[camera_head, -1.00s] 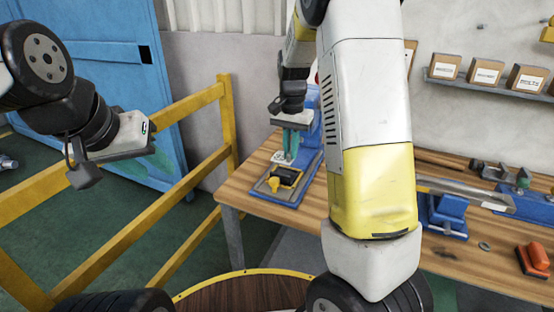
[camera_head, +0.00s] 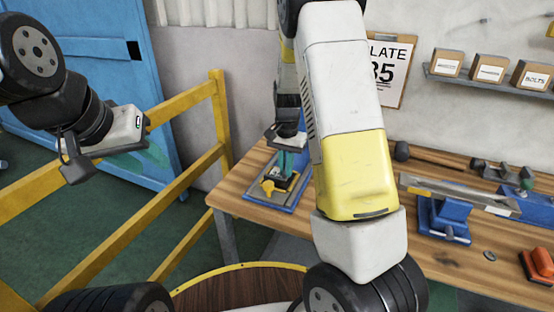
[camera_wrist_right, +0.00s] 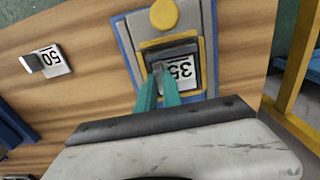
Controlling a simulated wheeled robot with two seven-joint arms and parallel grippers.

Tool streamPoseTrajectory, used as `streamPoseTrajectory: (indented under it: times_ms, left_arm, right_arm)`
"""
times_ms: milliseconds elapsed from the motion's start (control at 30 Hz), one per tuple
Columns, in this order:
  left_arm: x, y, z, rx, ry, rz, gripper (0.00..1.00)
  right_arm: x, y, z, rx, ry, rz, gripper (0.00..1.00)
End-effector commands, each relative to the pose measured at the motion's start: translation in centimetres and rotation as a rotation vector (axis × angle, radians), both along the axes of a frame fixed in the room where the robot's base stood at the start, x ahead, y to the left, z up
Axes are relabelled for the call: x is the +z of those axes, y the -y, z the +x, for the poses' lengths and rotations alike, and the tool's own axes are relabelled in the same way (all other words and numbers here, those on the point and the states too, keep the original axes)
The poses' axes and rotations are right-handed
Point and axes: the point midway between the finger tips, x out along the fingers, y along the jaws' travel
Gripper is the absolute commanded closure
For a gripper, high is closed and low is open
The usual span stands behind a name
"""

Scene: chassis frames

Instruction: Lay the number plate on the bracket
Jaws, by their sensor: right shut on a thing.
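The number plate (camera_wrist_right: 182,70), white with a black "35", shows in the right wrist view at the dark recess of the yellow-framed bracket (camera_wrist_right: 205,45). A grey tab stands beside its number. My right gripper (camera_wrist_right: 162,78) has its teal fingers shut on this tab. The plate looks level with the frame; whether it touches the bracket's floor is unclear. In the head view my right gripper (camera_head: 285,168) is low over the bracket's blue base (camera_head: 262,200), partly hiding the recess. My left gripper (camera_head: 158,152) hangs away at the left; its finger gap cannot be made out.
A yellow knob (camera_wrist_right: 164,15) is beside the recess. A blue vise (camera_head: 443,218) and an orange object (camera_head: 540,265) stand farther right. A yellow railing (camera_head: 190,180) runs left of the bench.

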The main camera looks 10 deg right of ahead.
Motion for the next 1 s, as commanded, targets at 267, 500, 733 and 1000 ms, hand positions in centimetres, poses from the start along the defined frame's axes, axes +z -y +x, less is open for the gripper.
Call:
streamPoseTrajectory:
  times_ms: [267,500,733,1000]
  left_arm:
    - [0.0,0.0,0.0,0.000,0.000,0.000,0.64]
    - [0.0,0.0,0.0,0.000,0.000,0.000,0.64]
    - [0.0,0.0,0.0,0.000,0.000,0.000,0.64]
    - [0.0,0.0,0.0,0.000,0.000,0.000,0.64]
  right_arm:
    - [-0.8,0.0,0.0,-0.001,0.001,0.000,1.00]
    - [-1.1,0.0,0.0,0.000,0.001,0.001,0.72]
    - [-1.0,0.0,0.0,0.000,0.001,0.001,0.68]
    - [0.4,-0.1,0.1,0.002,0.003,0.001,0.68]
